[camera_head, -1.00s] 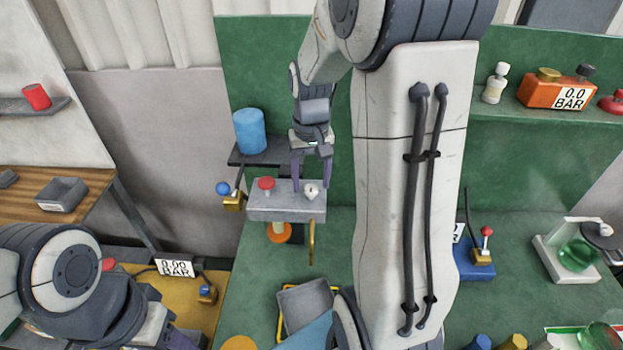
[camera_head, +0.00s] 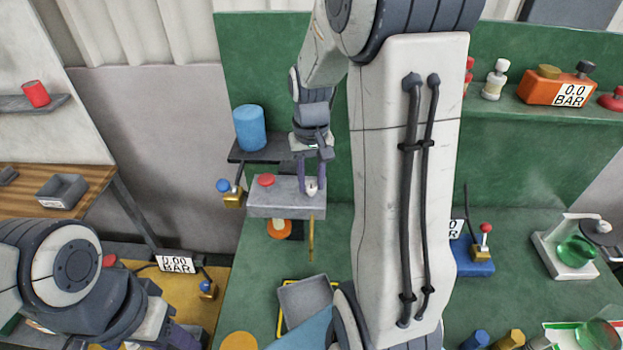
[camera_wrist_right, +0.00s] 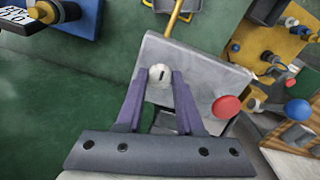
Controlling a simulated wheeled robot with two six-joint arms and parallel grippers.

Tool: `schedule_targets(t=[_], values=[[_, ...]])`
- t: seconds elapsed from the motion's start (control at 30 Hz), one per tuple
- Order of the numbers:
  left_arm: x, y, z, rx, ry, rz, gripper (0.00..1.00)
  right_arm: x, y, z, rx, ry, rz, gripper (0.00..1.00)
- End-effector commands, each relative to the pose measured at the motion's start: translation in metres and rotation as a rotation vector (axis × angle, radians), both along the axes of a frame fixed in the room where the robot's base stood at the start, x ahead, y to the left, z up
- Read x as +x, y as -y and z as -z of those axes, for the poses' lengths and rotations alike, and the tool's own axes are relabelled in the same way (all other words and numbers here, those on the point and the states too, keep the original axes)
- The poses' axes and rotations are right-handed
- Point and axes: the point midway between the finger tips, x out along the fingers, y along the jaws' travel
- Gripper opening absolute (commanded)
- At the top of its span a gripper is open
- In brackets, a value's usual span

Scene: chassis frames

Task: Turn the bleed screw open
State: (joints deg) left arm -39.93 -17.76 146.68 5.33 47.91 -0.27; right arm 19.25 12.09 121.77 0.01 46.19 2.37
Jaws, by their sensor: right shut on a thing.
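The bleed screw (camera_head: 311,190) is a small pale knob on top of a grey block (camera_head: 274,209). In the right wrist view the screw (camera_wrist_right: 160,76) has a short dark slot, roughly upright in the picture. My right gripper (camera_head: 311,185) comes down from above, its purple fingers shut on the screw, one on each side; they also show in the right wrist view (camera_wrist_right: 160,84). A red knob (camera_head: 267,180) sits on the same block, and a thin yellow tube (camera_head: 311,240) hangs below it. Only part of my left gripper (camera_head: 186,337) shows at the bottom left; its tips are cut off.
A blue cylinder (camera_head: 250,127) stands on a dark shelf behind the block. A brass valve with a blue ball (camera_head: 232,195) is just left of it. A grey tray (camera_head: 304,298) lies below. A blue gauge unit (camera_head: 472,260) stands at the right, and green bench surface lies between.

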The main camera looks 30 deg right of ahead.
Motion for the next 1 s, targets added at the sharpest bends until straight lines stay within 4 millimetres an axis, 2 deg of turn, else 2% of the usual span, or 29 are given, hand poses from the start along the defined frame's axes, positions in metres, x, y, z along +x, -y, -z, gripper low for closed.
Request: schedule_targets(t=[0.27, 1.0], values=[[0.0000, 0.0000, -0.0026, 0.000, 0.000, 0.000, 0.50, 0.0006, 0.0004, -0.0012, 0.000, 0.001, -0.173, 0.00], [0.0000, 0.0000, -0.0093, 0.000, 0.000, 0.002, 0.50, 0.0018, 0.0016, -0.0018, -0.003, 0.005, -0.871, 0.00]])
